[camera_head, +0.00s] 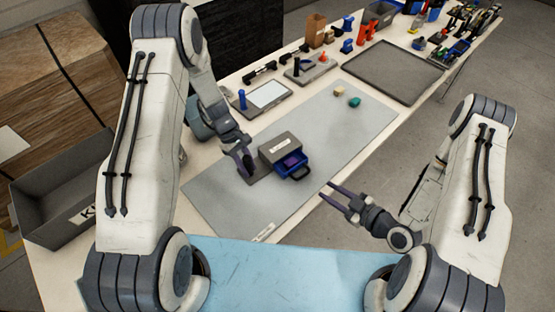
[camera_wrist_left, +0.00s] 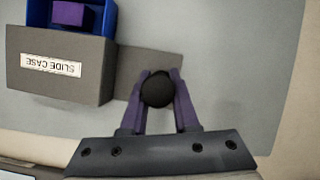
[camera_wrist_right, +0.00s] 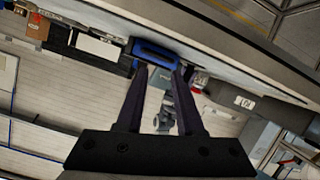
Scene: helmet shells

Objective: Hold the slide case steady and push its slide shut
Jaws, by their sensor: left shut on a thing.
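The slide case (camera_head: 279,147) is a grey box on the grey mat, labelled SLIDE CASE in the left wrist view (camera_wrist_left: 85,88). Its blue slide (camera_head: 297,171) stands partly out of the front, with a purple block (camera_wrist_left: 73,13) inside. A flat grey plate with a round black knob (camera_wrist_left: 157,91) extends from the case's side. My left gripper (camera_head: 247,167) is shut on the knob, one finger on each side. My right gripper (camera_head: 340,200) is open and empty, to the right of the slide and apart from it. The slide's blue front shows beyond its fingers in the right wrist view (camera_wrist_right: 156,53).
The grey mat (camera_head: 225,200) is clear around the case, apart from a beige and a green block (camera_head: 354,102) farther back. A white-topped tray (camera_head: 267,94), a dark tray (camera_head: 392,75) and several tools stand behind. The table's front edge runs below my right gripper.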

